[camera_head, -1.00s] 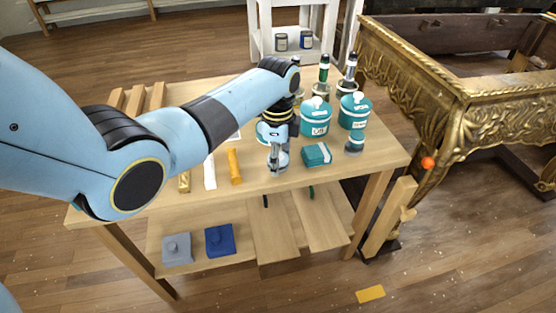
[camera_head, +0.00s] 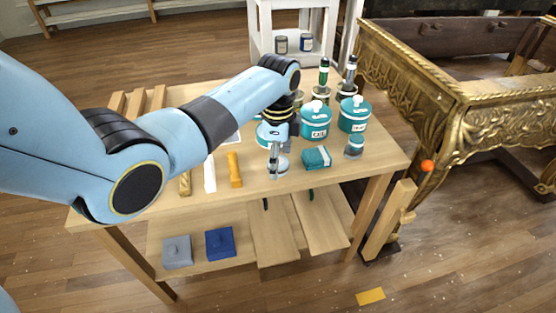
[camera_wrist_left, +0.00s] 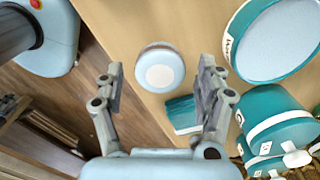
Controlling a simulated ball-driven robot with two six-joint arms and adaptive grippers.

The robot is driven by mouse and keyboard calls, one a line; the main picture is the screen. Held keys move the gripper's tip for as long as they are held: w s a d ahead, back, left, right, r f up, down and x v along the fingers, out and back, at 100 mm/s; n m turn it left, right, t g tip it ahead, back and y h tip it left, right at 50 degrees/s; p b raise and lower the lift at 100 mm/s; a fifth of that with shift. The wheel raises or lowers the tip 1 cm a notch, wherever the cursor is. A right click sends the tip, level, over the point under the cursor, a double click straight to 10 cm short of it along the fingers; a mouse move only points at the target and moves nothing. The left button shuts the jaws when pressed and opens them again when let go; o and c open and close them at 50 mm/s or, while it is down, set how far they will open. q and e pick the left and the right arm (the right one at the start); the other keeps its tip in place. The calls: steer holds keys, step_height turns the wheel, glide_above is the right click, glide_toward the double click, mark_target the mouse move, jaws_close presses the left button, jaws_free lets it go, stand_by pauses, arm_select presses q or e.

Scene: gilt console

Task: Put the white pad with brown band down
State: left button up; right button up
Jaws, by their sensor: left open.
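The white pad with brown band (camera_wrist_left: 158,69) shows in the left wrist view as a round pale disc with a thin brown edge, lying on the wooden tabletop. My left gripper (camera_wrist_left: 158,85) is open, with one finger to each side of the pad in that view and a gap to both. Nothing is held between the fingers. In the head view my left gripper (camera_head: 277,172) points down over the front middle of the worktable (camera_head: 255,185); the pad is mostly hidden behind it there. My right gripper is in neither view.
A teal cloth-like block (camera_head: 317,157) lies just right of the gripper. An orange-handled tool (camera_head: 234,169) and a white strip (camera_head: 210,173) lie left. A gilt console (camera_head: 440,100) stands at right.

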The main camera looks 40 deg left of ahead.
arm_select(q)
step_height(320, 180, up, 11)
steer(key=p, duration=0.2)
steer(key=shift+f, duration=0.2)
